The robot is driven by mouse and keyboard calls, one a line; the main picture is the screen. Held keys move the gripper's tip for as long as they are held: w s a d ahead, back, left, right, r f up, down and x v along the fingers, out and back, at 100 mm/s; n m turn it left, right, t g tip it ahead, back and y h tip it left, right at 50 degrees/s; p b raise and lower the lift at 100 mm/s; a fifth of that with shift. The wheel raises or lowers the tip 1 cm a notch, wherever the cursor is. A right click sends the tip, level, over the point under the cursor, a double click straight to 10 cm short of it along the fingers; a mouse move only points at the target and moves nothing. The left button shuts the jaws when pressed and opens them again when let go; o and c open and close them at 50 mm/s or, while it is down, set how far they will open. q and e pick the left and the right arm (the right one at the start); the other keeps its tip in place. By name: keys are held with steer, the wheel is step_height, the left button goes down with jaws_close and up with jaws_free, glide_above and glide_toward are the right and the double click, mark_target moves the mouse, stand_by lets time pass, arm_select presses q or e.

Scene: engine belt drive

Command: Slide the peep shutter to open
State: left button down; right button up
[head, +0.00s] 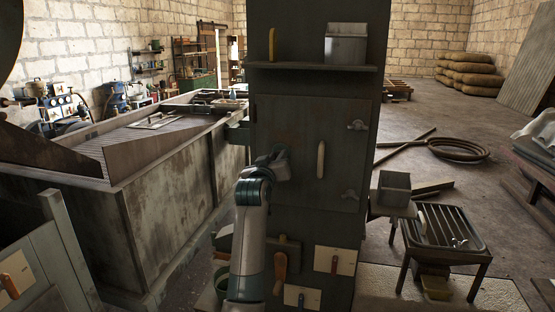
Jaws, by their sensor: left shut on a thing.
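A tall dark cabinet (317,20) stands in the middle of the head view, with a closed door (305,115) in its front. The door has a pale upright handle (321,159) and two hinges on its right side. My left arm rises from below, and my left gripper (279,160) is at the left part of the door. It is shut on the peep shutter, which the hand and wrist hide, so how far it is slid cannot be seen. My right gripper is not in view.
A shelf (312,67) above the door holds a metal box (346,44) and a yellow item (272,45). Lower panels carry a wooden handle (280,273) and a red one (334,264). A large metal tank (170,200) stands left. A small sink table (445,230) stands right.

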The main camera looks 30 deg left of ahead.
arm_select(q)
step_height(320, 180, up, 5)
steer(key=shift+f+p, duration=0.1)
steer(key=shift+p, duration=1.15)
steer(key=shift+r, duration=0.45)
steer(key=c, duration=1.6)
jaws_free()
steer(key=shift+s+f, duration=0.1)
steer(key=shift+f, duration=0.1)
steer(key=shift+b+v, duration=2.9)
steer(key=shift+v, duration=5.75)
